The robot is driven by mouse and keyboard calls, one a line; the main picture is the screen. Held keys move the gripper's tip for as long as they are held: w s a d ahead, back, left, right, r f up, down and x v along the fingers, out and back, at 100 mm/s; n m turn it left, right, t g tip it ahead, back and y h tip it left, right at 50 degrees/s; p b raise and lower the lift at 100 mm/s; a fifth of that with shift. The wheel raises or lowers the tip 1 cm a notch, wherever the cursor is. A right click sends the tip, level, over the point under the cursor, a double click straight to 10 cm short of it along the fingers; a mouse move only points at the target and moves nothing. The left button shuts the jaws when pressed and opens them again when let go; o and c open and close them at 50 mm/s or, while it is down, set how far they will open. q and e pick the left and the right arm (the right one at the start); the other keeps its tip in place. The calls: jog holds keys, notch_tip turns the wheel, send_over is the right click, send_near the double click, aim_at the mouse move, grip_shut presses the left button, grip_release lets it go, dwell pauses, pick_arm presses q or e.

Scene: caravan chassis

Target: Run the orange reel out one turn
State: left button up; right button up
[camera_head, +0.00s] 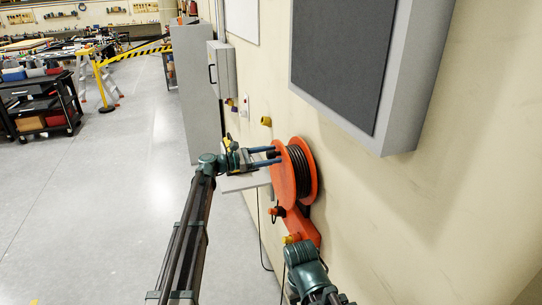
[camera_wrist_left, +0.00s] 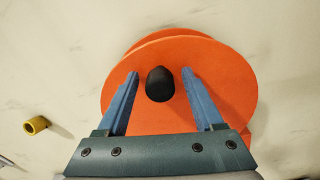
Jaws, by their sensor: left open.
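The orange reel (camera_head: 307,168) is mounted on the wall on the right, with dark hose or cable wound between its discs. Its flat orange face fills the middle of the left wrist view (camera_wrist_left: 215,75). A black rounded knob (camera_wrist_left: 160,88) stands out from that face. My left gripper (camera_head: 278,156) is at the reel's face. Its two blue fingers are spread on either side of the knob, with a visible gap on each side. Only a teal part of my right arm shows at the bottom of the head view; its gripper cannot be seen.
A grey-framed dark panel (camera_head: 340,65) juts from the wall above right. A grey cabinet (camera_head: 196,90) and a wall box (camera_head: 222,68) stand beyond the reel. A yellow fitting (camera_head: 265,121) sticks out near the reel. A dark cable hangs below. The floor to the left is open.

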pick_arm(q)
jog(key=shift+d, duration=0.1)
grip_shut()
dwell(0.3)
dwell(1.1)
